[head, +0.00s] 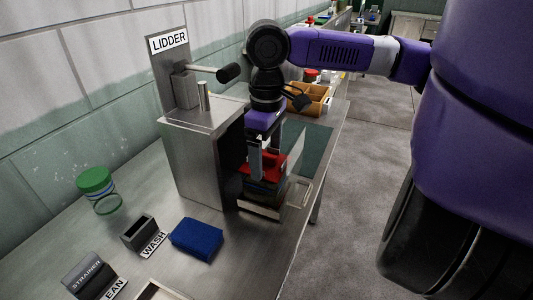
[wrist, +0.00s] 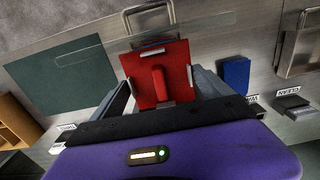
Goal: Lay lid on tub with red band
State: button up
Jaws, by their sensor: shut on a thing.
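A red square lid (wrist: 174,70) with a raised red ridge lies between the fingers of my gripper (wrist: 165,95) in the wrist view. In the head view my gripper (head: 265,160) points down beside the metal LIDDER machine, and the red lid (head: 268,168) shows at its fingertips. The gripper is shut on the lid, one finger at each side. Dark layered shapes show just under the lid; I cannot tell whether they touch it. I cannot make out a tub with a red band; whatever lies below the lid is largely hidden.
The LIDDER machine (head: 205,150) stands close left of my gripper, with a clear upright panel (head: 295,153) to the right. A green-lidded jar (head: 97,187), a blue sponge (head: 196,239) and a dark WASH holder (head: 140,232) stand nearer. A wooden box (head: 312,100) is behind.

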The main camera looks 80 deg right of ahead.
dwell(0.4)
jog(key=o, duration=1.1)
jog(key=shift+r+p, duration=3.5)
jog(key=shift+p, duration=0.05)
